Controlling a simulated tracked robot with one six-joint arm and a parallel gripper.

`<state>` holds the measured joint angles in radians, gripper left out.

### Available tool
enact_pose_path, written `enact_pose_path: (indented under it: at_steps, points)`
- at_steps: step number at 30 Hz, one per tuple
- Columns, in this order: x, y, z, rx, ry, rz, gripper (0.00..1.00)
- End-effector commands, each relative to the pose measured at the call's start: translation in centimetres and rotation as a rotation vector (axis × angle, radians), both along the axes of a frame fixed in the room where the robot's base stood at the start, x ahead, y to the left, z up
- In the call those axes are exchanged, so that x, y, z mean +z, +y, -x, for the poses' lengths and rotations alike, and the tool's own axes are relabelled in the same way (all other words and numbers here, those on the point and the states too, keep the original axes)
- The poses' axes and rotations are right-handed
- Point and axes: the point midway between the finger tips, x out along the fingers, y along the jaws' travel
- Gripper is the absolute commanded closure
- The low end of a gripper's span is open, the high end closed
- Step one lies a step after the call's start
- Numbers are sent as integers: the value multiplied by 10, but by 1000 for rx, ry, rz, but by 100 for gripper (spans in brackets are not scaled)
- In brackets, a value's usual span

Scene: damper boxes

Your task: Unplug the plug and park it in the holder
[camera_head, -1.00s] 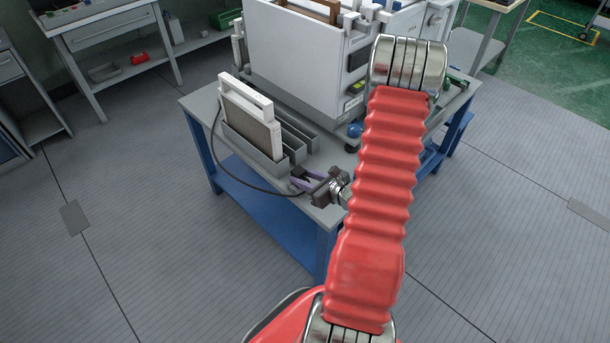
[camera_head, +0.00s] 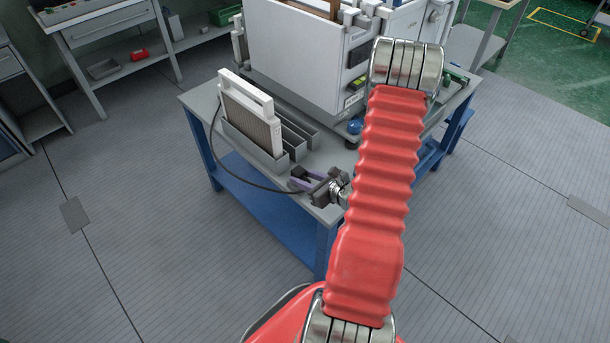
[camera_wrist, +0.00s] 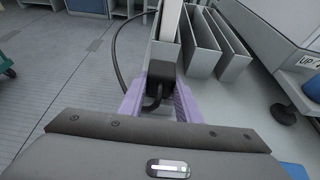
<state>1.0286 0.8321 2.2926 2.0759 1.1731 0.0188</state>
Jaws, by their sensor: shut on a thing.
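My gripper (camera_head: 297,180) is at the near end of the bench, close in front of the slotted rack. In the wrist view its two purple fingers are shut on the black plug (camera_wrist: 160,76), one on each side. A black cable (camera_head: 228,172) leaves the plug, loops out to the left and rises towards the rack's left end. It also shows in the wrist view (camera_wrist: 118,58). The plug is hardly visible in the head view. I cannot clearly make out the holder or whether the plug touches anything beyond the fingers.
A white-framed panel (camera_head: 248,108) stands in the leftmost slot of the grey rack (camera_head: 294,152). The other slots look empty. A large white cabinet (camera_head: 295,55) stands behind on the blue-legged bench (camera_head: 275,225). A blue knob (camera_head: 354,127) sits at the cabinet's foot. Floor in front is clear.

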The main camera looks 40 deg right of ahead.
Motion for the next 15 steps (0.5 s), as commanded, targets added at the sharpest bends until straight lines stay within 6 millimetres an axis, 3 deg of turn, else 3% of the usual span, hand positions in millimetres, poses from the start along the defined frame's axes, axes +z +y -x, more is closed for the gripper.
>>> enact_pose_path:
  at_steps: [4,5,15]
  points:
    - [-3,0,0,0,0,-1,100]
    - [-3,0,0,0,0,-1,69]
    - [-3,0,0,0,0,0,48]
